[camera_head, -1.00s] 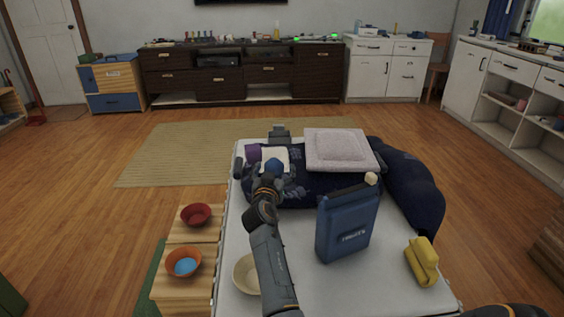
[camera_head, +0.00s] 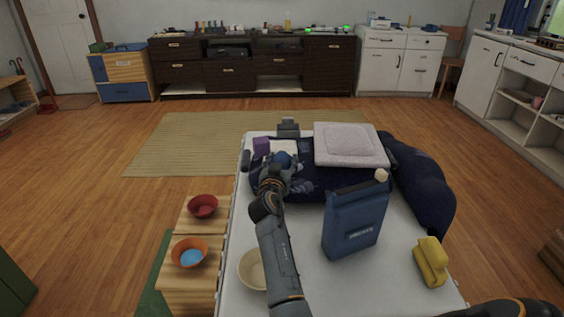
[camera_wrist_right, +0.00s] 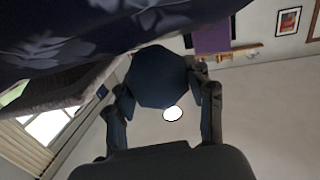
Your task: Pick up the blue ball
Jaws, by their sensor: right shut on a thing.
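The blue ball (camera_head: 283,158) shows in the head view over the far left part of the white table (camera_head: 310,262), in front of a dark blue patterned cloth item. My right gripper (camera_head: 279,168) is shut on the ball. In the right wrist view the ball (camera_wrist_right: 160,77) sits between the two fingers of the gripper (camera_wrist_right: 161,95), with pale wall or ceiling behind it. In the head view the gripper partly hides the ball. I cannot tell the gap between ball and table. My left gripper is not in view.
A blue bag (camera_head: 354,225) and a yellow object (camera_head: 431,262) stand right of my arm. A grey-pink cushion (camera_head: 350,145) lies behind. A cream bowl (camera_head: 250,268) is partly hidden by my arm. Red (camera_head: 203,206) and orange (camera_head: 189,252) bowls stand on wooden surfaces left.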

